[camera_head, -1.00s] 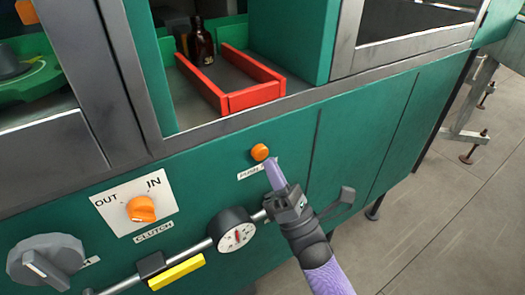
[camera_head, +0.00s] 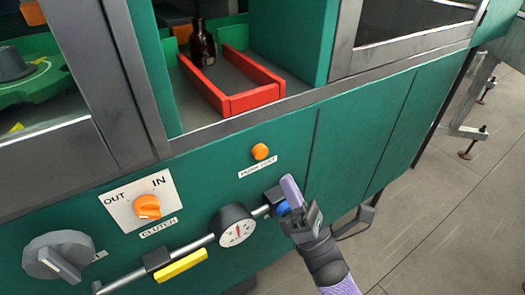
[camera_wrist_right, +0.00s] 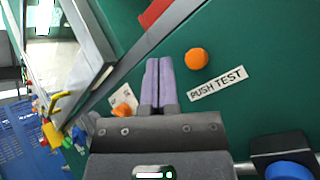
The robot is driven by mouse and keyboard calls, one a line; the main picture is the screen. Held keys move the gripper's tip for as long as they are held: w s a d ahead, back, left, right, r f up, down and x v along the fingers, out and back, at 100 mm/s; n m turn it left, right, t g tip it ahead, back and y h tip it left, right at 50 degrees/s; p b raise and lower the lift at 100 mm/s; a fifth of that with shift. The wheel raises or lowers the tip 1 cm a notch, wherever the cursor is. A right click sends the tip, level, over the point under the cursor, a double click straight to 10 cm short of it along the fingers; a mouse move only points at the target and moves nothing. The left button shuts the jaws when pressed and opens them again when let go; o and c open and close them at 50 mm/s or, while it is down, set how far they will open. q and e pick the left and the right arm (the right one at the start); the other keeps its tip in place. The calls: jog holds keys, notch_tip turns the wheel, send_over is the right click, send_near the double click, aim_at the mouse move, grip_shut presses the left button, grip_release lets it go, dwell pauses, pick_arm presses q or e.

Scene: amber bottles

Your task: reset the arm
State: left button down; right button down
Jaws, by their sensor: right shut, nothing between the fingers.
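My right gripper (camera_head: 291,191) is shut and empty, with its purple fingers pressed together. In the head view it stands in front of the green machine panel, below and to the right of the orange push button (camera_head: 260,152), apart from it. In the right wrist view the closed fingers (camera_wrist_right: 159,82) point at the panel, and the orange button (camera_wrist_right: 197,59) with its "PUSH TEST" label (camera_wrist_right: 217,84) is to their right. My left gripper is in neither view.
A pressure gauge (camera_head: 236,227), a yellow lever (camera_head: 181,266), an orange clutch knob (camera_head: 147,207) and a grey rotary knob (camera_head: 55,256) are on the panel. An amber bottle (camera_head: 202,45) stands by a red tray rail (camera_head: 252,98). Open floor (camera_head: 440,225) is at right.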

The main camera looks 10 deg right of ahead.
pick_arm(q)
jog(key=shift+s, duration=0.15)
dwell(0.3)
